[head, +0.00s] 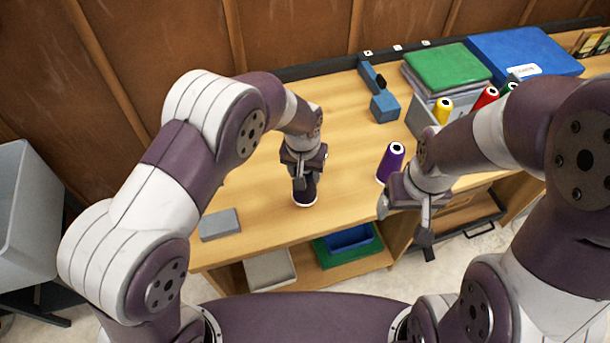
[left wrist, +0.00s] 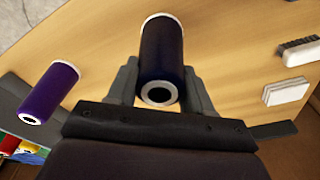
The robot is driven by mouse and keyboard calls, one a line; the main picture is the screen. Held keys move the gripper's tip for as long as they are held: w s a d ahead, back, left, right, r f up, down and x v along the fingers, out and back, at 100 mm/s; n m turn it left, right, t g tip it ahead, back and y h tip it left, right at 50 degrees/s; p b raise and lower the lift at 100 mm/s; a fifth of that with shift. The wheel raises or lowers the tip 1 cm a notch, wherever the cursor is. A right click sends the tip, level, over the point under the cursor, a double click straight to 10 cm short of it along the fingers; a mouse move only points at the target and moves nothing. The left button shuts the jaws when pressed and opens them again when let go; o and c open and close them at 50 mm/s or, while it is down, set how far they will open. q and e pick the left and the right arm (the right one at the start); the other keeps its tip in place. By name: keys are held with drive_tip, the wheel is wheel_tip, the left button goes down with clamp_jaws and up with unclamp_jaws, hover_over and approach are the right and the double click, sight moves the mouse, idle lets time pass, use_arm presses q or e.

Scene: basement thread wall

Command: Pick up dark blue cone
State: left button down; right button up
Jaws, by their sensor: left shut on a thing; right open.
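The dark blue cone (left wrist: 162,55) is between the fingers of my left gripper (left wrist: 160,90) in the left wrist view. In the head view the dark blue cone (head: 305,191) is upright under my left gripper (head: 304,178), its white base rim at or just over the table; I cannot tell whether it touches. My left gripper is shut on it and hides its upper part. My right gripper (head: 408,212) is open and empty near the table's front edge, to the right. A purple cone (head: 391,163) stands between the two grippers, apart from both; it also shows in the left wrist view (left wrist: 50,92).
A blue tool (head: 378,95) lies at the back. A grey block (head: 220,224) lies front left. The table between is clear.

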use_arm(q)
drive_tip(key=w+d+r+p, duration=0.2)
drive_tip(key=w+d+r, duration=0.5)
drive_tip(key=w+r, duration=0.2)
drive_tip(key=shift+d+r+p, duration=0.15)
drive_tip(key=shift+d+p, duration=0.05)
drive_tip(key=shift+p, duration=0.15)
